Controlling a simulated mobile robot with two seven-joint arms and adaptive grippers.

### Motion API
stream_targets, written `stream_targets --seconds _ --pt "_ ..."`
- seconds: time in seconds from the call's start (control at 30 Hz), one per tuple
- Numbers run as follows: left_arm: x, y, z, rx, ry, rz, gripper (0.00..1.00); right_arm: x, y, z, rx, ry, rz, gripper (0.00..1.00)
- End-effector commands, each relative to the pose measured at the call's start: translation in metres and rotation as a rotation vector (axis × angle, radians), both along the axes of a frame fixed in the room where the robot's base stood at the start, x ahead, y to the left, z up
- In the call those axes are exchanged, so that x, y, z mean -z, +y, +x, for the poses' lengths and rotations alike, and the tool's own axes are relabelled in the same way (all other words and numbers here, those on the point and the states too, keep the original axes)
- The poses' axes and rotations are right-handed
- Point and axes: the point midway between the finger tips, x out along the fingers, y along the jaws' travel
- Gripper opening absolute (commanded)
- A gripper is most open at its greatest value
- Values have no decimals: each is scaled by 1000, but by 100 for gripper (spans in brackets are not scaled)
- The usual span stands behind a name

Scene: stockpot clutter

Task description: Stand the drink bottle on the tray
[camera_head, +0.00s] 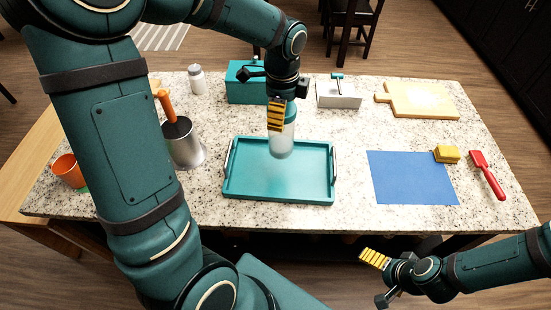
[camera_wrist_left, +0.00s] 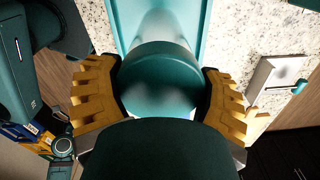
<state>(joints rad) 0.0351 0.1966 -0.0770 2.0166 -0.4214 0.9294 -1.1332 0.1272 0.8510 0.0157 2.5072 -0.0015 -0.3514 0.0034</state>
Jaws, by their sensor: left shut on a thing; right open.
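The drink bottle (camera_head: 282,143) has a clear, pale body and a teal cap (camera_wrist_left: 160,82). My left gripper (camera_head: 277,115) is shut on it near the cap, with a yellow finger on each side in the left wrist view (camera_wrist_left: 162,92). The bottle is upright over the back middle part of the teal tray (camera_head: 250,190). I cannot tell whether its base touches the tray. The tray is otherwise empty and has a metal handle at each side. My right gripper (camera_head: 375,259) is open and empty, in front of the table's near edge.
A metal canister (camera_head: 186,150) with an orange-handled tool stands left of the tray, and an orange cup (camera_head: 68,171) farther left. A teal box (camera_head: 243,88) and white box (camera_head: 338,97) stand behind. A blue mat (camera_head: 410,180), yellow sponge (camera_head: 447,154) and red spatula (camera_head: 487,175) lie right.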

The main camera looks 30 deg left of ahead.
Motion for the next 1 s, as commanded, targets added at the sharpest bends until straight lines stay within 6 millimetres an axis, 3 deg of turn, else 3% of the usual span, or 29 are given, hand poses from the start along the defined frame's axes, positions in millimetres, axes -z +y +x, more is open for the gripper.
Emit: stream_targets --seconds 0.13,0.4,0.63,1.0 --pt "29 0 -1 0 4 1 29 10 0 2 1 -4 0 100" --pt "49 0 0 0 2 0 29 15 -1 3 2 -7 -2 100" --pt "85 0 -1 0 4 0 29 27 -1 5 3 -11 -3 100" --pt "91 0 0 0 0 0 29 27 -1 5 3 -13 -3 100"
